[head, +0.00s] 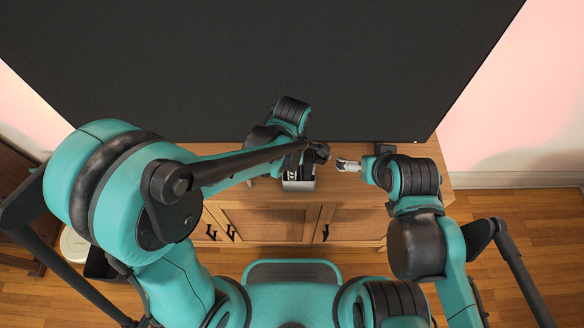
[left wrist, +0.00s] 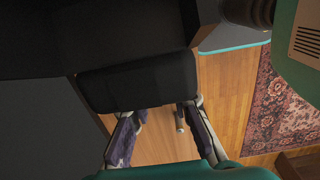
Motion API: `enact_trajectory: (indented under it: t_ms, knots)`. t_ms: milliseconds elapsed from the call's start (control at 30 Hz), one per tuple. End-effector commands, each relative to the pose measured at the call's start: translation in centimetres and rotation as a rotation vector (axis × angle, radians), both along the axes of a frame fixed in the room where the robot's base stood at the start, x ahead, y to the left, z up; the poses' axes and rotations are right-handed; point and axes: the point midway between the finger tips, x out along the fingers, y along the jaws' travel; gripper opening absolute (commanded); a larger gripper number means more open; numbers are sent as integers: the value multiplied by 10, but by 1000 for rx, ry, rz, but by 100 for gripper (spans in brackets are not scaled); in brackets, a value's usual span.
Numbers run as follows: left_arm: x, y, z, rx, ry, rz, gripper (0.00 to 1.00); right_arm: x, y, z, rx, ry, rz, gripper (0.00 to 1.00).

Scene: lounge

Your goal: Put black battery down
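A small dark holder (head: 299,185) with black and white contents stands on the wooden cabinet. I cannot make out a black battery for certain. My left gripper (head: 318,152) is above and just right of the holder. In the left wrist view, its two fingers (left wrist: 164,112) are apart, with wood showing between them.
The cabinet top shows bare wood on the right. A patterned rug (left wrist: 285,110) lies on the wood floor. A round pale object (head: 73,245) is at the lower left.

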Motion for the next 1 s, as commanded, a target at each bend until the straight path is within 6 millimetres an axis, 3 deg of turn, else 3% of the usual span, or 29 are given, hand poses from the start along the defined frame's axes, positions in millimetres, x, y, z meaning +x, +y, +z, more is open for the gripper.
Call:
enact_trajectory:
  t_ms: [167,400,600,767,1000]
  knots:
    - [0,0,21,0,0,0,20,0,0,17,0,0,0,100]
    - [-1,0,78,0,0,0,20,0,0,36,0,0,0,100]
    - [-1,0,115,0,0,0,20,0,0,47,0,0,0,100]
    - [-1,0,129,0,0,0,20,0,0,51,0,0,0,100]
    - [-1,4,134,-4,-9,-23,20,0,0,50,0,0,0,100]
